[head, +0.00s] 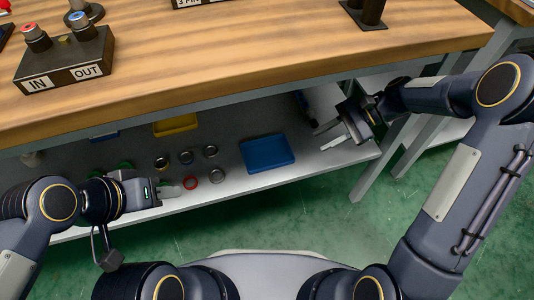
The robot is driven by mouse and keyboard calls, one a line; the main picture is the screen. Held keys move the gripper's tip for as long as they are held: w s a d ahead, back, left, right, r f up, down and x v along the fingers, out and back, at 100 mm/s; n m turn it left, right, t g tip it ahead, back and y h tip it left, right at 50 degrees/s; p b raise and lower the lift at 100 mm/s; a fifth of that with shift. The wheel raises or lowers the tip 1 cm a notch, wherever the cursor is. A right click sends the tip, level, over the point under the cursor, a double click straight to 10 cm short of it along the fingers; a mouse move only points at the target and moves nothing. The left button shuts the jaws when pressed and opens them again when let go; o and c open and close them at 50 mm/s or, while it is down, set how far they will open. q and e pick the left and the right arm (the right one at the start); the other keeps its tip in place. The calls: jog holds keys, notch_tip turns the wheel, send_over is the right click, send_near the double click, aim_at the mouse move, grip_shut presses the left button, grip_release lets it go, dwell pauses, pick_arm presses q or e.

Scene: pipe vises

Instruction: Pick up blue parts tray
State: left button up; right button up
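The blue parts tray (267,153) lies flat on the grey lower shelf under the wooden workbench. It looks empty and nothing touches it. My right gripper (328,136) is to the right of the tray, at the shelf's right end, with its two fingers apart and nothing between them. My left gripper (170,190) is at the shelf's front edge, left of the tray and close to a red ring. Its fingers point right toward the ring, and I cannot tell how far apart they are.
A red ring (190,176) and several grey round parts (211,151) lie left of the tray. A yellow tray (175,125) is farther back. The wooden benchtop (250,50) overhangs the shelf and carries an IN/OUT box (65,62). A bench leg (372,174) stands at right.

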aim_at(279, 164)
jog(key=w+a+f+m, duration=0.1)
jog(key=f, duration=0.2)
jog(key=w+a+f+m+g+y, duration=0.1)
jog(key=f, duration=0.3)
jog(key=w+a+f+m+y, duration=0.1)
jog(key=a+f, duration=0.1)
jog(key=f, duration=0.1)
jog(key=shift+f+g, duration=0.3)
jog(key=shift+f, duration=0.05)
jog(key=b+x, duration=0.3)
jog(key=x, duration=0.4)
jog(key=shift+s+a, duration=0.15)
jog(key=shift+a, duration=0.2)
grip_shut()
